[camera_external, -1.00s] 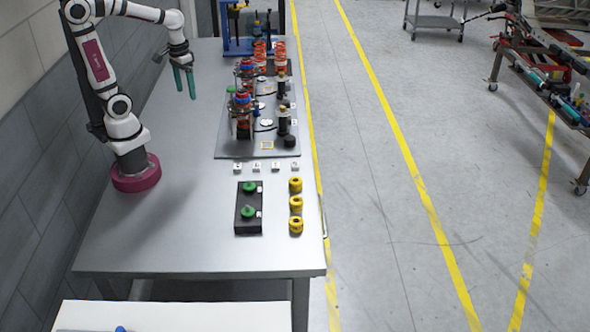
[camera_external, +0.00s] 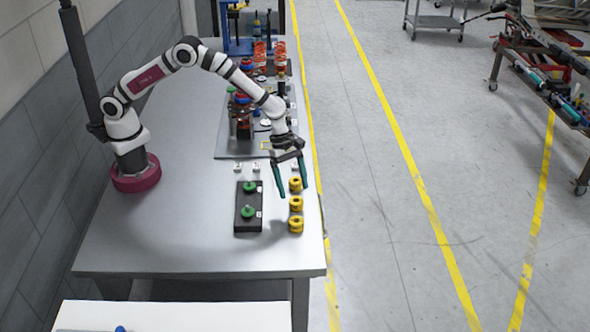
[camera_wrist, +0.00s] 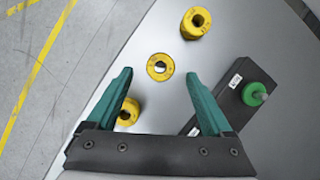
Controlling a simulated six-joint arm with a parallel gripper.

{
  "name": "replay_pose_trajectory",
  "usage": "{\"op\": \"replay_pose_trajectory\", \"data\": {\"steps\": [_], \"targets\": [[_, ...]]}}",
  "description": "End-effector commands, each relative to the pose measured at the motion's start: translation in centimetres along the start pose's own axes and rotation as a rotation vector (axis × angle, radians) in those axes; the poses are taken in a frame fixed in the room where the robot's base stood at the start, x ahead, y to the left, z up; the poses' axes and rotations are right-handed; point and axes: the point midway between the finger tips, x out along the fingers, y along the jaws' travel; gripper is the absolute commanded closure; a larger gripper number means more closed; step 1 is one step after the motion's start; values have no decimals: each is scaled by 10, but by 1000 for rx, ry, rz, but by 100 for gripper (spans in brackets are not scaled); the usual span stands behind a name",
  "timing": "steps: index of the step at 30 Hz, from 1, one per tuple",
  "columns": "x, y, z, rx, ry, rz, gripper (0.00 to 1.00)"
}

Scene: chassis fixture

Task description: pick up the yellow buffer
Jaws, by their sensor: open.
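Several yellow buffers stand in a column along the table's right side in the external view: the far one (camera_external: 295,185), the middle one (camera_external: 296,204) and the near one (camera_external: 296,225). In the wrist view one buffer (camera_wrist: 160,67) lies ahead between the fingertips, one (camera_wrist: 196,22) is farther off at the top, and one (camera_wrist: 128,111) is partly hidden by the left finger. My gripper (camera_external: 292,192) is open with teal fingers pointing down around the far buffer's place in the external view. It also shows in the wrist view (camera_wrist: 160,75), with nothing between its fingers.
A black block (camera_external: 249,222) with green-topped parts (camera_external: 249,187) lies left of the buffers; it also shows in the wrist view (camera_wrist: 226,98). A plate with assembled parts (camera_external: 232,148) is behind. The table's right edge is close to the buffers. The table's left part is clear.

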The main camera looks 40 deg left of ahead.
Motion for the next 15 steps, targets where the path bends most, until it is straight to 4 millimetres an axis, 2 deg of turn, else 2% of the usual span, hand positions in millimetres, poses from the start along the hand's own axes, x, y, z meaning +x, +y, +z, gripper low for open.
{"op": "replay_pose_trajectory", "data": {"steps": [3,6,13,15], "targets": [[25,-2,1,1,2,-2,15],[39,-2,1,1,2,-3,15],[41,-1,1,1,0,-1,15],[41,-1,1,1,1,-1,26]]}}
